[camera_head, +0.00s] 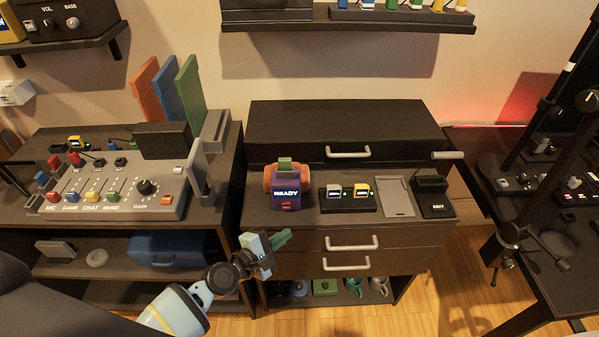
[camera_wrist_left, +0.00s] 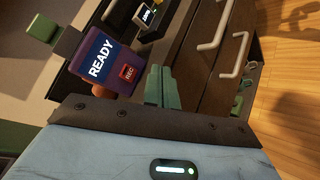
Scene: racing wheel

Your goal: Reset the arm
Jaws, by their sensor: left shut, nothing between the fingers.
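My left gripper (camera_head: 281,239) comes in from the lower left in the head view. Its green fingers are together with nothing between them, in front of the dark drawer cabinet (camera_head: 270,237). In the left wrist view the shut fingers (camera_wrist_left: 161,87) point toward the cabinet's drawers. A purple and orange device reading "READY" (camera_head: 286,192) stands on the cabinet top, just above and beyond the fingers. It also shows in the left wrist view (camera_wrist_left: 103,62), with a red REC button. My right gripper is not seen in either view.
Two small camera-like boxes on a black pad (camera_head: 347,208), a grey plate (camera_head: 397,196) and a black device (camera_head: 432,194) share the cabinet top. White drawer handles (camera_head: 351,244) stick out in front. An audio mixer (camera_head: 115,192) is at left, and a dark desk with stands (camera_head: 540,200) at right.

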